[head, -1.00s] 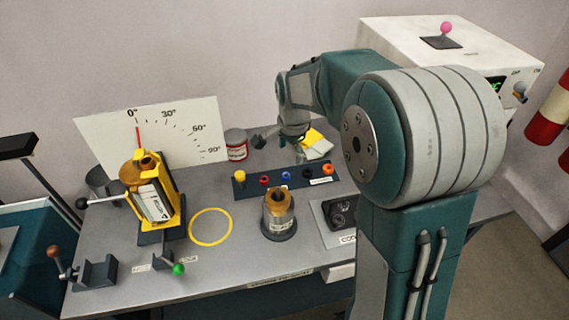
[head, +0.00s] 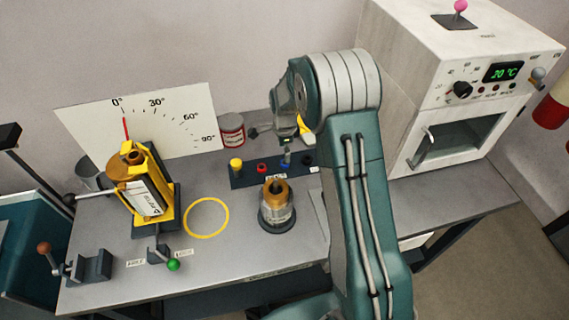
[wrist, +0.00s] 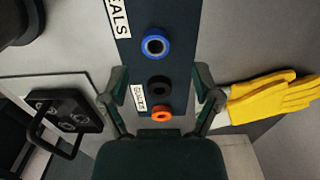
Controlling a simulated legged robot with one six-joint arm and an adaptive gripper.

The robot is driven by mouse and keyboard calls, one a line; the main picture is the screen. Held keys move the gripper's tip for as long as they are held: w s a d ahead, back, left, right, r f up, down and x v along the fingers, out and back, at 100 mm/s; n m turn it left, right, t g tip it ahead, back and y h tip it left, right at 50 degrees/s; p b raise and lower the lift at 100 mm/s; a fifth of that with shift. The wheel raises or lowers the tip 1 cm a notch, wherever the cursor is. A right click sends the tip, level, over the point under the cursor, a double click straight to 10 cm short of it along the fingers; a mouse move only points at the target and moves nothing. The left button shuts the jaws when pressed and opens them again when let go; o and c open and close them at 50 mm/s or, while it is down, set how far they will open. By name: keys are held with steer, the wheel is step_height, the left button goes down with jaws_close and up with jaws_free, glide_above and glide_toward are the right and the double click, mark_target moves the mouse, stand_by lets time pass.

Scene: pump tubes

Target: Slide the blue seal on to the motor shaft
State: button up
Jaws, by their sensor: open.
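The blue seal (wrist: 155,45) is a ring lying on the dark seal strip, below the "SEALS" label in the wrist view. In the head view it is partly covered by my gripper (head: 286,148). The blue seal lies just beyond the fingertips in the wrist view. A brass-topped cylinder (head: 277,208) stands upright on a dark base in front of the strip. A similar brass-topped unit (head: 130,170) sits in a yellow holder. I cannot tell which carries the motor shaft.
A white oven (head: 450,90) stands at the right. The yellow floor ring (head: 206,217) encloses clear table.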

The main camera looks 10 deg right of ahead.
steer(key=f, duration=0.5)
steer(key=shift+s, duration=0.2)
steer(key=shift+r, duration=0.1)
jaws_close()
